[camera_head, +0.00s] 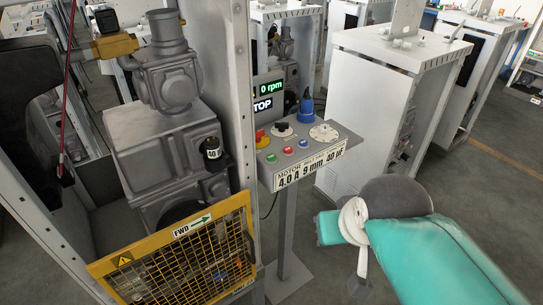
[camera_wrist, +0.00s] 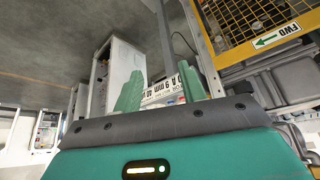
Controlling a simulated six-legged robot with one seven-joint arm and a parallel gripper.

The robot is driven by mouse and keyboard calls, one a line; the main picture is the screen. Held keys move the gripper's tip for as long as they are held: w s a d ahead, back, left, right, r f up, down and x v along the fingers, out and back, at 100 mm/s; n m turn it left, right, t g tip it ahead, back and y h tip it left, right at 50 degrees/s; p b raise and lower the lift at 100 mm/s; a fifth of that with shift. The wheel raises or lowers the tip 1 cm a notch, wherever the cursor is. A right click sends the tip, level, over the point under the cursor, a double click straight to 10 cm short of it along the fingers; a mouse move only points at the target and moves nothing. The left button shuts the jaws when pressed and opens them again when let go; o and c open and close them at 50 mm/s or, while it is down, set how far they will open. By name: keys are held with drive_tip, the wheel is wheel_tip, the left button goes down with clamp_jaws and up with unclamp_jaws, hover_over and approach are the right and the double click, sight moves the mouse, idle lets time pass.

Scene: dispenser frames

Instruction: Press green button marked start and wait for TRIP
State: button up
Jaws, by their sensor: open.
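The control box (camera_head: 310,152) stands on a post in the head view. On its sloped top, a small green button (camera_head: 271,157) is at the left of a row with a red button (camera_head: 288,150) and a blue button (camera_head: 303,144). Any start marking is too small to read. My gripper (camera_wrist: 167,88) is open and empty in the wrist view. The box's white label (camera_wrist: 160,92) shows beyond and between its fingers, which appear apart from the box. The green button cannot be made out there.
A red-and-yellow knob (camera_head: 261,138), dials and a blue plug (camera_head: 306,106) crowd the box top. A yellow mesh guard (camera_head: 180,265) and grey upright (camera_head: 240,120) stand left. A white cabinet (camera_head: 375,110) stands behind right. Floor at lower right is open around my teal arm.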

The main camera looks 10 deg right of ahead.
clamp_jaws()
idle(1.4)
